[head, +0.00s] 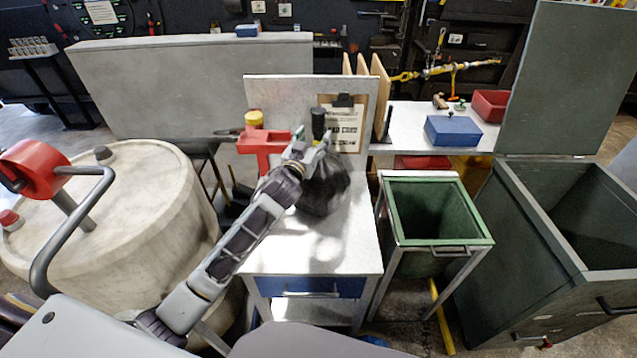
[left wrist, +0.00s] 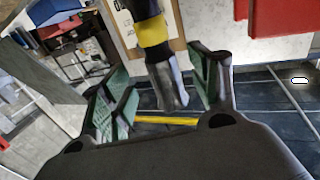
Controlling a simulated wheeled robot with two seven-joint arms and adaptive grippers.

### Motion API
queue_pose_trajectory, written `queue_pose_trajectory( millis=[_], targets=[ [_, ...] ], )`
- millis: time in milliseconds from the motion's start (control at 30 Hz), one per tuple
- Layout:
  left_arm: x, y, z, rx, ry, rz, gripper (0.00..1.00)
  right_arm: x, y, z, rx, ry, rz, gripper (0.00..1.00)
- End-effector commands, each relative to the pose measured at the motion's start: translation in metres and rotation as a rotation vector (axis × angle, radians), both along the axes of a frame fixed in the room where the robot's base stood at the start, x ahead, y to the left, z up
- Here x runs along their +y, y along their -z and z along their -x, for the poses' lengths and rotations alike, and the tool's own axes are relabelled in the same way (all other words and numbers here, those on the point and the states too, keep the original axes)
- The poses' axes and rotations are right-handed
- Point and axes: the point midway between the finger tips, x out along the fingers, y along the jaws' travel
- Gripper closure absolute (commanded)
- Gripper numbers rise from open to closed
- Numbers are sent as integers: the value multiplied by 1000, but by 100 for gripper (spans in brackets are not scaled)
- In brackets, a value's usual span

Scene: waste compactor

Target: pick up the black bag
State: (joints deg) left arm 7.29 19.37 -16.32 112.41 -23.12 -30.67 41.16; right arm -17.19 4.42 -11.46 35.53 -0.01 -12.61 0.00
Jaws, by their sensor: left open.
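The black bag (head: 326,192) sits upright on the white worktable, in front of the clipboard. My left gripper (head: 310,150) reaches in from the lower left and is at the top of the bag, overlapping it in the head view. In the left wrist view the left gripper (left wrist: 163,85) is open, its two green-padded fingers apart. A dark upright piece with a yellow band (left wrist: 152,32) shows between and beyond the fingers; it looks like the bag's tied neck. I cannot tell whether a finger touches it. My right gripper is not in view.
A red tool (head: 262,145) stands close left of the gripper, and a clipboard (head: 343,128) leans behind the bag. An open green bin (head: 437,184) stands right of the worktable (head: 300,252), with a large grey open compactor (head: 545,240) beyond. A pale drum (head: 135,230) is at left.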

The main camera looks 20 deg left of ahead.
Motion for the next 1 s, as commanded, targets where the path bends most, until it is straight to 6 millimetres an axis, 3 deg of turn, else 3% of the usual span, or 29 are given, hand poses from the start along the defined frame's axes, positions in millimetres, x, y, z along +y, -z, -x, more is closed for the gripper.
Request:
queue_pose_trajectory(
  millis=[567,1000],
  targets=[
    [0,0,-6,0,1,0,39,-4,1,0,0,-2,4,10],
    [0,-1,-35,0,1,0,39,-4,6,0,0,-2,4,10]
  ],
)
